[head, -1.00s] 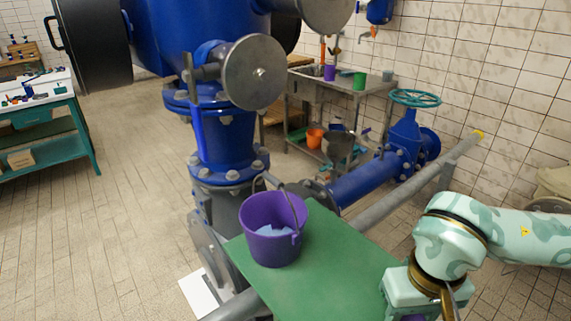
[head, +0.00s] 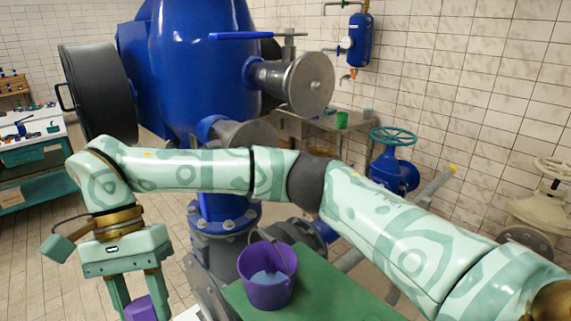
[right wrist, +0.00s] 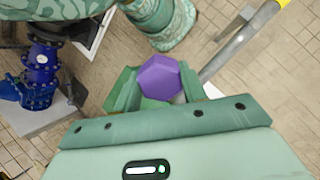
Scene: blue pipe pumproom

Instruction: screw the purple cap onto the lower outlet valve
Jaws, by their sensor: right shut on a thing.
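The purple cap (right wrist: 160,78) is a hexagonal piece, held between the fingers of my right gripper in the right wrist view. In the head view my right arm crosses from the right to the lower left. There my right gripper (head: 138,301) points down, shut on the cap, whose lower part is cut off by the frame's edge. The lower outlet valve (head: 245,132) is a grey round flange on the blue vessel, partly hidden behind my arm. The cap is apart from it, to its lower left. My left gripper is not in view.
The upper outlet valve (head: 308,84) has a blue lever. A purple bucket (head: 268,290) with a bluish content stands on a green board (head: 318,287) below my arm. A blue valve with a teal handwheel (head: 393,136) is farther right. The tiled floor at left is open.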

